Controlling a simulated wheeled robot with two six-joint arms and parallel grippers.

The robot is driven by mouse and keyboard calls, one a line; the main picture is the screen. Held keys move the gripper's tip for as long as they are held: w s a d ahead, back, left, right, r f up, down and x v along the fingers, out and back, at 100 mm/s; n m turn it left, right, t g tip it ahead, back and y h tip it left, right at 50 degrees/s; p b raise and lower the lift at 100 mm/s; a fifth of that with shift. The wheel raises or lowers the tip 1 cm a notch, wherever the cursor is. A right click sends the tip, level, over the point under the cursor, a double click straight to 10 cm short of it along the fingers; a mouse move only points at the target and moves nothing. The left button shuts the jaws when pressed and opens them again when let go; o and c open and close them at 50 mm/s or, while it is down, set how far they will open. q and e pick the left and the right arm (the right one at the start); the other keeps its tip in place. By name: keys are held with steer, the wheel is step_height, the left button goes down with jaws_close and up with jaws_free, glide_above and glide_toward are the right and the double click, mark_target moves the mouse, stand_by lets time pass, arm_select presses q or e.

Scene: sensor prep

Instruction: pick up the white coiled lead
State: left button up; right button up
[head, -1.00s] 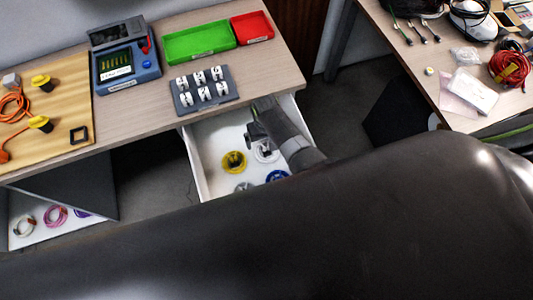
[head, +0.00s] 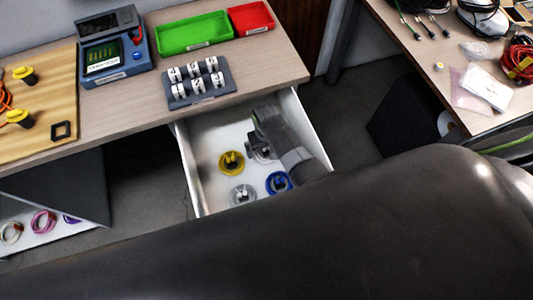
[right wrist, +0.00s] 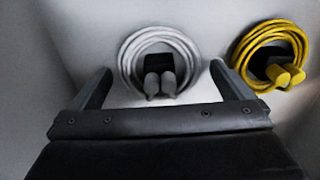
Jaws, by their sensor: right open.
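The white coiled lead (right wrist: 158,62) lies in the open drawer (head: 205,140), a round coil with a dark middle and two grey plugs. In the right wrist view, the open gripper (right wrist: 160,80) has one finger at each side of the coil's lower part, with nothing held. Whether the fingers touch it, I cannot tell. My left gripper is not in view.
The drawer walls stand close around. A numbered block rack (head: 200,85) is on the table above.

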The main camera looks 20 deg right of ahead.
steer(key=shift+f, duration=0.35)
steer(key=shift+r, duration=0.1)
steer(key=c, duration=0.7)
